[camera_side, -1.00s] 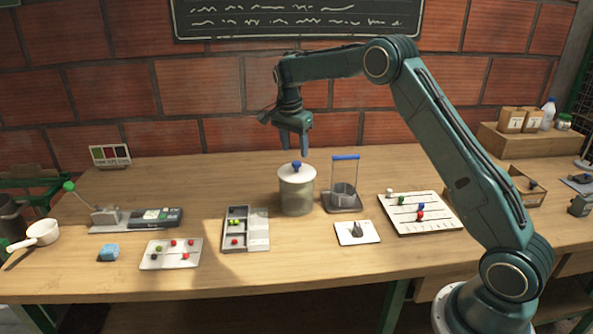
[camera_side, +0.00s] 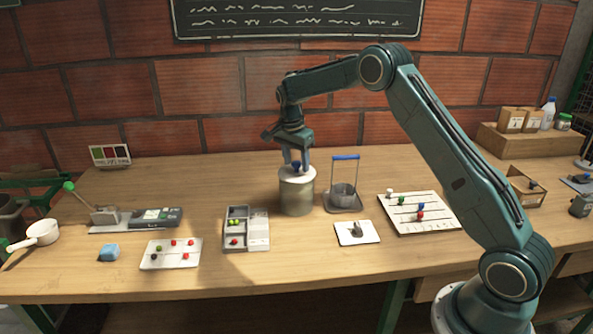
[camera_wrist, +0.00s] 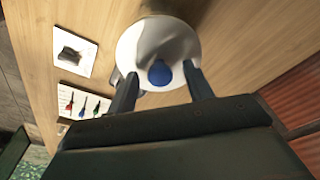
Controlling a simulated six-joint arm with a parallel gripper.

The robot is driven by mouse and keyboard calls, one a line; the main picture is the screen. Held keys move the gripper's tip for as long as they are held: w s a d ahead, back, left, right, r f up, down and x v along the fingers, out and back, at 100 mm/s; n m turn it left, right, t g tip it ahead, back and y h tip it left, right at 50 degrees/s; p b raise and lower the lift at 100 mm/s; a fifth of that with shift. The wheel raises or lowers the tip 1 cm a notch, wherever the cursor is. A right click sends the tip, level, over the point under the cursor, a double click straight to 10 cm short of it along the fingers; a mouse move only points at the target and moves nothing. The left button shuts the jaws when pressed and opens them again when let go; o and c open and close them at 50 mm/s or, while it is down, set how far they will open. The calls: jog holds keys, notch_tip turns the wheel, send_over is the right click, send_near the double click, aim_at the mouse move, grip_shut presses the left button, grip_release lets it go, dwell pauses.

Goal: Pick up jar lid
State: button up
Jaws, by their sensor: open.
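The jar (camera_side: 297,195) is a grey cylinder standing upright on the bench. Its white lid (camera_side: 285,173) sits on top; the lid also shows in the wrist view (camera_wrist: 145,38) as a white disc. The lid's blue knob (camera_wrist: 160,73) stands at its middle and is partly visible in the side view (camera_side: 296,164). My gripper (camera_side: 296,160) is open, pointing down over the lid. In the wrist view its two fingers (camera_wrist: 160,88) lie on either side of the knob, with gaps visible between them and it.
A clear beaker in a stand with a blue handle (camera_side: 345,157) is close to the jar's right. A compartment tray (camera_side: 259,228) is in front left, and a white card with a dark knob (camera_side: 345,239) in front right. The bench behind the jar is clear.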

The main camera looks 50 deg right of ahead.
aim_at(296, 162)
jog(key=c, duration=1)
jog(key=shift+r, duration=0.1)
jog(key=shift+c, duration=0.2)
notch_tip(296, 162, up, 10)
dwell(0.7)
